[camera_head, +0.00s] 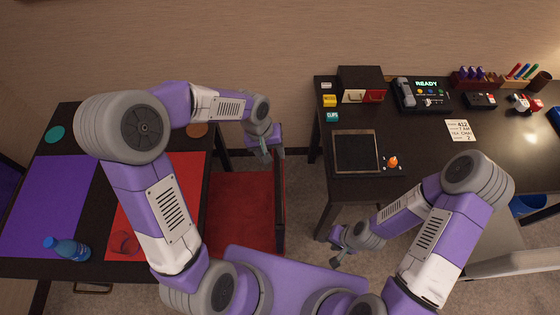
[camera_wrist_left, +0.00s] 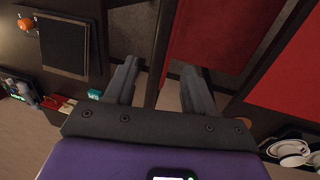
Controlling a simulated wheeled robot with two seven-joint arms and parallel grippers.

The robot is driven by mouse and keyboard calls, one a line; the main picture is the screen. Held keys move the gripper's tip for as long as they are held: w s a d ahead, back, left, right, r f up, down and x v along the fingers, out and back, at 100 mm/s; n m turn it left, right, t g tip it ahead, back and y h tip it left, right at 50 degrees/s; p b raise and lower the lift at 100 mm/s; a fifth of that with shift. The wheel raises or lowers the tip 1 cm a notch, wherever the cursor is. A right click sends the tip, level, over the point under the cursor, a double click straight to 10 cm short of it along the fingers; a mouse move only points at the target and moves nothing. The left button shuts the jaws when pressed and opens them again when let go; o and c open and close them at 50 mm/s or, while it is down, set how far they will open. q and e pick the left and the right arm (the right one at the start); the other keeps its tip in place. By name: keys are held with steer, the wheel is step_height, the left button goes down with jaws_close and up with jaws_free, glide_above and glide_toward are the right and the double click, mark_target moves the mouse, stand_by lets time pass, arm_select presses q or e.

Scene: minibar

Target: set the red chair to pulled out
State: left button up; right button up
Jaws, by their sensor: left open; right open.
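The red chair (camera_head: 238,212) stands between the left table and the desk, its red seat close against or partly under the left table's edge. Its dark-framed backrest (camera_head: 279,205) is on the right side, facing the gap. My left gripper (camera_head: 266,155) is open at the far end of the backrest. In the left wrist view the open fingers (camera_wrist_left: 160,88) lie on either side of the backrest's dark rail (camera_wrist_left: 161,40), with the red seat (camera_wrist_left: 215,35) on the right. Contact cannot be told. My right gripper (camera_head: 340,255) is open and empty over the floor near the desk's front left leg.
The left table (camera_head: 75,110) carries a purple mat (camera_head: 50,205), a red mat (camera_head: 190,175), a blue bottle (camera_head: 67,248) and a red glass (camera_head: 124,243). The dark desk (camera_head: 420,150) holds a tray (camera_head: 357,152) and several small items. Carpet shows between chair and desk.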

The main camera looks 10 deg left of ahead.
mark_target(278, 167)
arm_select(q)
steer(key=f+b, duration=0.1)
steer(key=f, duration=0.2)
steer(key=w+d+f+b, duration=0.1)
steer(key=f, duration=0.3)
steer(key=f+b, duration=0.1)
steer(key=f, duration=0.2)
steer(key=shift+w+d+f+b, duration=0.25)
steer(key=shift+w+f+b, duration=0.1)
steer(key=shift+f+b, duration=0.05)
arm_select(e)
steer(key=f, duration=0.2)
steer(key=w+f, duration=0.1)
steer(key=f, duration=0.1)
steer(key=shift+w+f, duration=0.1)
steer(key=shift+f, duration=0.3)
arm_select(q)
jaws_close()
